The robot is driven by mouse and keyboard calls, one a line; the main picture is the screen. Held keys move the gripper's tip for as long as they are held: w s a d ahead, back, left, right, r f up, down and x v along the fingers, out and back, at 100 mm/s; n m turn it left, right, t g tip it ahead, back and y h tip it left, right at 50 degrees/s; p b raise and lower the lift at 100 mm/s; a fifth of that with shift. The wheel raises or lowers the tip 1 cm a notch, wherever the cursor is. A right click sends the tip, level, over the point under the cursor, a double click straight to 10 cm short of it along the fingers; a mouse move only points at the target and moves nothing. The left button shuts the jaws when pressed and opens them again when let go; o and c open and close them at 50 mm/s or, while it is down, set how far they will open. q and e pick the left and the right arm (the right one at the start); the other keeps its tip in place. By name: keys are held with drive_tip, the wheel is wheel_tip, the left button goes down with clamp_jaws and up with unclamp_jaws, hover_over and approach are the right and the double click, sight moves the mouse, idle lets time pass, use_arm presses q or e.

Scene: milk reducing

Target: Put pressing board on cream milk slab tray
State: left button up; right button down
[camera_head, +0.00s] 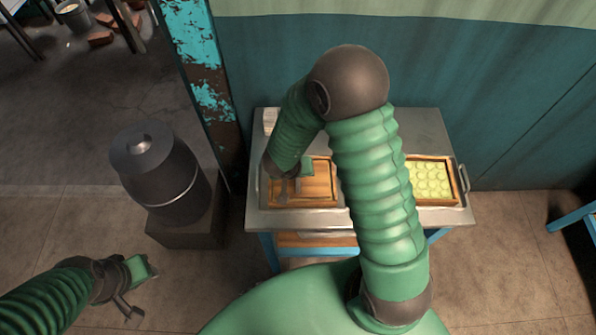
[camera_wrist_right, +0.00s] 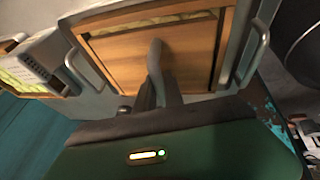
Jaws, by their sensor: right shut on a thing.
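The wooden pressing board (camera_head: 321,184) lies flat over a tray (camera_head: 264,196) on the left part of the metal table. In the right wrist view the board (camera_wrist_right: 195,55) has an upright grey handle (camera_wrist_right: 155,58), and a pale cream strip shows inside the frame along its far edge. My right gripper (camera_head: 290,184) is shut on this handle; its fingers (camera_wrist_right: 158,92) show at the handle's base. Whether the board rests fully on the slab cannot be told. My left gripper (camera_head: 136,287) is open and empty, low at the left, away from the table.
A second wooden-framed tray (camera_head: 456,184) with round pale yellow pieces stands on the table's right. My right arm hides the table's middle. A small pale box (camera_head: 270,121) sits at the back left corner. A dark metal drum (camera_head: 157,175) stands left of the table.

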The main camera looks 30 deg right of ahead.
drive_tip(key=shift+f, duration=0.1)
drive_tip(key=c, duration=1.4)
unclamp_jaws()
drive_tip(key=shift+o, duration=0.2)
drive_tip(key=shift+o, duration=0.2)
drive_tip(key=o, duration=0.4)
drive_tip(key=shift+s, duration=0.1)
